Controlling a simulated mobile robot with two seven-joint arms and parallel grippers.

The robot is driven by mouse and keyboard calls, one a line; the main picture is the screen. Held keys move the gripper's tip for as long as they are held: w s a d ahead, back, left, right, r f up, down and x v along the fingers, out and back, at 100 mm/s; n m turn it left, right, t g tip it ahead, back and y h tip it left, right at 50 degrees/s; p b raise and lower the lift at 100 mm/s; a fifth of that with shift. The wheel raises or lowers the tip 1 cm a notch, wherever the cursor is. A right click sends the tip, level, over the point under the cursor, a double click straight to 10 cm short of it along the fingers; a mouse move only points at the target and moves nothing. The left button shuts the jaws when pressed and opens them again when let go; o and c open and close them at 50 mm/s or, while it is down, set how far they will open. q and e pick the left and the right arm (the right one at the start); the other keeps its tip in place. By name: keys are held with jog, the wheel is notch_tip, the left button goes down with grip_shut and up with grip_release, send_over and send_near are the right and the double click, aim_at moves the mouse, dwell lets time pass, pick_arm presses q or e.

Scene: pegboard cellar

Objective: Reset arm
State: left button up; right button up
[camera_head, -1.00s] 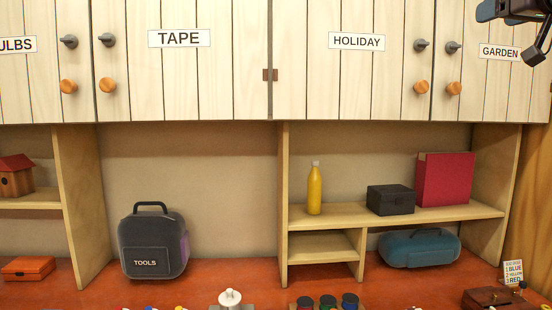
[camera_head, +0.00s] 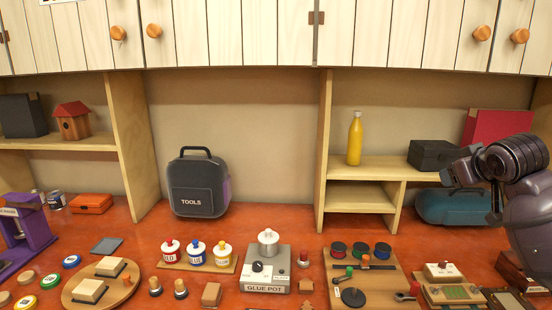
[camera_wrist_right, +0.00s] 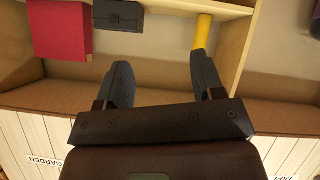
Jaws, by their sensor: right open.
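My right arm (camera_head: 515,165) shows at the right edge of the head view, dark and bent, in front of the teal case. In the right wrist view my right gripper (camera_wrist_right: 160,68) is open, with two dark fingers spread and nothing between them. That view is upside down. It shows the red box (camera_wrist_right: 60,30), the black box (camera_wrist_right: 119,15) and the yellow bottle (camera_wrist_right: 202,32) beyond the fingers. My left gripper is in neither current view.
The red worktop (camera_head: 240,222) carries a glue pot unit (camera_head: 266,284), paint bottles (camera_head: 197,252), a round wooden board (camera_head: 125,290) and a board with knobs (camera_head: 338,256). A tools bag (camera_head: 198,188) stands behind. The teal case (camera_head: 440,206) sits under the right shelf. Wall cabinets hang above.

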jog(key=s+a+f+g, duration=0.1)
jog(key=s+a+f, duration=0.2)
jog(key=s+f, duration=0.35)
jog(key=s+a+f+g, duration=0.2)
jog(key=s+f, duration=0.1)
jog(key=f, duration=0.7)
jog(key=s+a+f+g, duration=0.1)
jog(key=s+a+f, duration=0.3)
jog(key=f, duration=0.5)
jog(key=s+a+f+m+g+y, duration=0.1)
jog(key=s+a+f+g, duration=0.3)
jog(key=s, duration=0.8)
jog(key=s+a+f, duration=0.3)
jog(key=s+f, duration=0.2)
jog(key=s, duration=0.7)
jog(key=w+f+t+y, duration=0.1)
jog(key=w+f+t, duration=0.6)
jog(key=f, duration=0.3)
jog(key=shift+w+d+f+n+t, duration=0.15)
jog(key=shift+f+n+t, duration=0.15)
jog(key=shift+t, duration=0.4)
